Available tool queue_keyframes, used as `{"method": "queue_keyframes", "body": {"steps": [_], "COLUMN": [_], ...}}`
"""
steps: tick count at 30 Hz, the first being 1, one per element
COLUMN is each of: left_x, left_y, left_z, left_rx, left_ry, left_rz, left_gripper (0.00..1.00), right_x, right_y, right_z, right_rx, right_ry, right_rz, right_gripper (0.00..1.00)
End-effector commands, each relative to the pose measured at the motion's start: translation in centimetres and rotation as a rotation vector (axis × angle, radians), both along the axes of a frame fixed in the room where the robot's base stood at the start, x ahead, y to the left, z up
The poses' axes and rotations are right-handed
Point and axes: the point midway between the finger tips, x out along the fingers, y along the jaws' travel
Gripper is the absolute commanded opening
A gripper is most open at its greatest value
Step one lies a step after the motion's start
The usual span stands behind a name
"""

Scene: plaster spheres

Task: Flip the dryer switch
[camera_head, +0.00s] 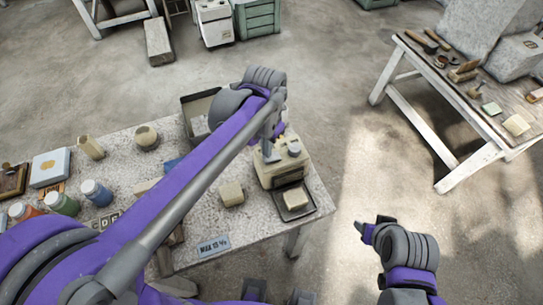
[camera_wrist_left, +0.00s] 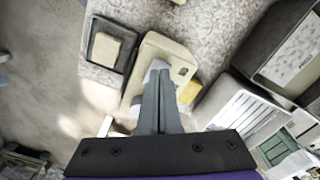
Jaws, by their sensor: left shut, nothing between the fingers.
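The dryer appears to be the beige box (camera_head: 282,171) at the table's right end, with a grey knob (camera_head: 294,149) on top. It also shows in the left wrist view (camera_wrist_left: 158,47), with a small dark mark (camera_wrist_left: 182,71) on its top. My left gripper (camera_head: 271,156) points down at the dryer's top, beside the knob. In the left wrist view its fingers (camera_wrist_left: 158,68) are together and empty, over the dryer. I cannot tell whether they touch it or where exactly the switch is. My right gripper (camera_head: 366,231) hangs right of the table, away from the dryer.
A dark tray (camera_head: 283,205) holding a pale block sits before the dryer. A second table (camera_head: 480,117) with tools is at upper right. Open floor lies between the tables.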

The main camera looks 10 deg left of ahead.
Motion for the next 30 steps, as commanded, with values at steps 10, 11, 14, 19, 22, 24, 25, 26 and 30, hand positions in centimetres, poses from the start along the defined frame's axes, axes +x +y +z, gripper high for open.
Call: {"method": "queue_keyframes", "body": {"steps": [10, 11, 14, 19, 22, 24, 25, 26, 30], "left_x": [0.0, 0.0, 0.0, 0.0, 0.0, 0.0, 0.0, 0.0, 0.0], "left_y": [0.0, 0.0, 0.0, 0.0, 0.0, 0.0, 0.0, 0.0, 0.0], "left_z": [-0.6, -0.7, -0.8, -1.1, -1.2, -1.3, -1.4, -1.4, -1.6], "left_rx": [0.000, 0.000, 0.000, 0.000, 0.000, 0.000, 0.000, 0.000, 0.000], "left_ry": [0.000, 0.000, 0.000, 0.000, 0.000, 0.000, 0.000, 0.000, 0.000], "left_rz": [0.000, 0.000, 0.000, 0.000, 0.000, 0.000, 0.000, 0.000, 0.000], "left_gripper": [0.00, 0.00, 0.00, 0.00, 0.00, 0.00, 0.00, 0.00, 0.00], "right_x": [-0.2, -0.2, -0.2, -0.3, -0.3, -0.3, -0.3, -0.3, -0.4], "right_y": [0.0, 0.0, 0.0, 0.0, 0.0, 0.0, 0.0, 0.0, 0.0], "right_z": [-0.5, -0.5, -0.6, -0.8, -0.9, -1.0, -1.1, -1.1, -1.3], "right_rx": [0.000, 0.000, 0.000, 0.000, 0.000, 0.000, 0.000, 0.000, 0.000], "right_ry": [0.003, 0.003, 0.004, 0.005, 0.006, 0.006, 0.006, 0.007, 0.007], "right_rz": [0.000, 0.000, 0.000, 0.000, 0.000, 0.000, 0.000, 0.000, 0.000], "right_gripper": [0.56, 0.56, 0.56, 0.56, 0.56, 0.56, 0.56, 0.56, 0.56]}}
